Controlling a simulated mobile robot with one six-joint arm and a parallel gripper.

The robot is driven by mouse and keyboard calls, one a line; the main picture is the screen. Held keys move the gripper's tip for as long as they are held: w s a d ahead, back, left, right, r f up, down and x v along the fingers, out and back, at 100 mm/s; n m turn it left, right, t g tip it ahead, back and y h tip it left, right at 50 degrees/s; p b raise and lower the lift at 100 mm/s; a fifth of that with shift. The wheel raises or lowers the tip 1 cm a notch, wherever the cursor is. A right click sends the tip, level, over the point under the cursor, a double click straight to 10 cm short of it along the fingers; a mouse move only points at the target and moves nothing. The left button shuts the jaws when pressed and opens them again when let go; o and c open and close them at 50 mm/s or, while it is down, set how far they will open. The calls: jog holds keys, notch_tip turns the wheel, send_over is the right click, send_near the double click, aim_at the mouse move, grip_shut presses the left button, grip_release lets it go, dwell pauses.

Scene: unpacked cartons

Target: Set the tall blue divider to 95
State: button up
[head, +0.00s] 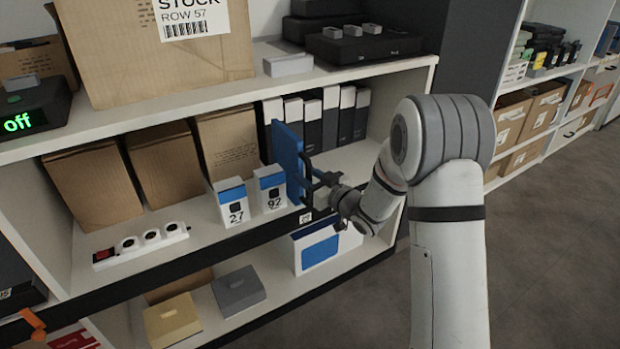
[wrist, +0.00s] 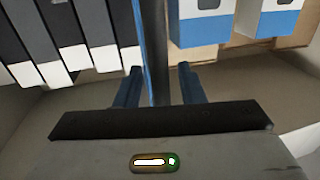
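The tall blue divider (head: 286,160) stands upright on the middle shelf, right of the cartons and the "92" box, in front of the dark binders. My gripper (head: 312,182) is at its right-hand front edge. In the wrist view the divider (wrist: 139,35) shows as a thin blue strip beside a grey upright part. My gripper's two blue fingers (wrist: 160,88) stand apart on either side of that upright, with a visible gap at the right finger. A small white tag (head: 305,217) is on the shelf edge below; its number is too small to read surely.
Blue-and-white boxes marked 27 (head: 231,204) and 92 (head: 270,190) stand just left of the divider. Dark binders with white ends (head: 330,115) stand behind and right. A power strip (head: 141,246) lies farther left. The shelf above limits height.

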jog(key=shift+c, duration=0.2)
grip_shut()
jog(key=shift+d, duration=0.1)
dwell(0.4)
